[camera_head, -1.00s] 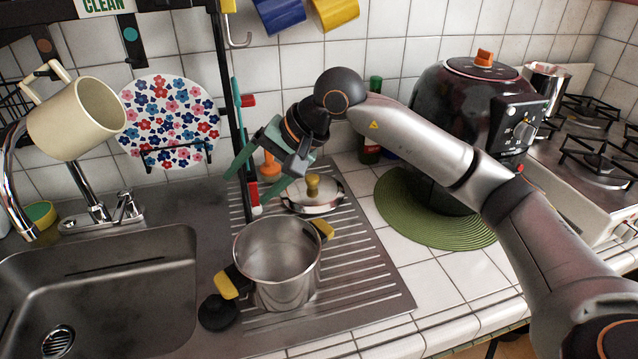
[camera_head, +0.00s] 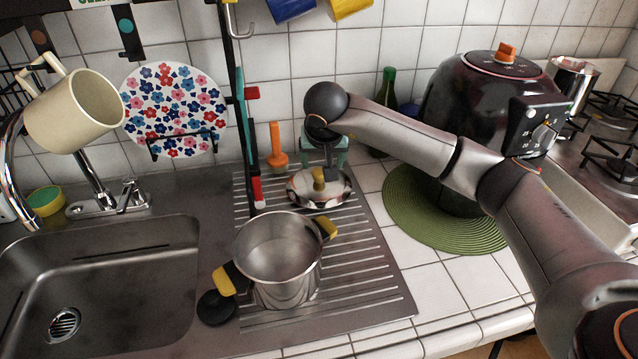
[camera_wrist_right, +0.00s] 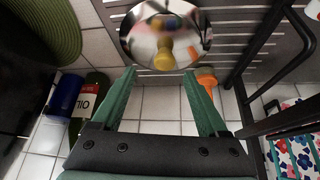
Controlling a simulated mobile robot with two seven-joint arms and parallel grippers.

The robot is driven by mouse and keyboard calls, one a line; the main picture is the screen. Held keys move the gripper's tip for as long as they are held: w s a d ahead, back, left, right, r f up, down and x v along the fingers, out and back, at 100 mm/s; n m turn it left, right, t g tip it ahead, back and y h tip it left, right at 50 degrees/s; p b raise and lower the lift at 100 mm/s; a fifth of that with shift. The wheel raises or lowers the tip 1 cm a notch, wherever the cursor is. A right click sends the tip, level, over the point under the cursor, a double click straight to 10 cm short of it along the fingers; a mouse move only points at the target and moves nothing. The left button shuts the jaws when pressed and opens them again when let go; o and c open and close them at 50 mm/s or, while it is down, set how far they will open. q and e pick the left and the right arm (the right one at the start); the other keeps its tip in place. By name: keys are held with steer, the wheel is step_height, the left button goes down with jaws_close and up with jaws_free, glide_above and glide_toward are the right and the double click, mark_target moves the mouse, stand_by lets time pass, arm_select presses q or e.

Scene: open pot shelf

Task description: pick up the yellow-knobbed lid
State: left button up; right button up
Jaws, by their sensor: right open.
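The yellow-knobbed lid (camera_head: 319,190) lies on the ribbed drainboard behind the pot. Its shiny dome and yellow knob also show in the right wrist view (camera_wrist_right: 165,60). My right gripper (camera_wrist_right: 160,75) is open and empty, its green fingers spread and pointing toward the lid, with the knob just beyond and between the fingertips. In the head view my right gripper (camera_head: 325,158) is just behind and above the lid, mostly hidden by its wrist. My left gripper is not in view.
A steel pot (camera_head: 278,250) with yellow handles stands in front of the lid. An upright black rack post (camera_head: 243,130) and an orange-handled utensil (camera_head: 276,145) are to the left. A green bottle (camera_head: 385,105) and green mat (camera_head: 440,215) are to the right.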

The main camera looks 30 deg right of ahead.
mark_target(319, 171)
steer(key=x, duration=0.3)
steer(key=p+x, duration=0.1)
steer(key=x, duration=0.1)
steer(key=shift+w+a, duration=0.25)
steer(key=shift+a, duration=0.05)
jaws_close()
stand_by(1.1)
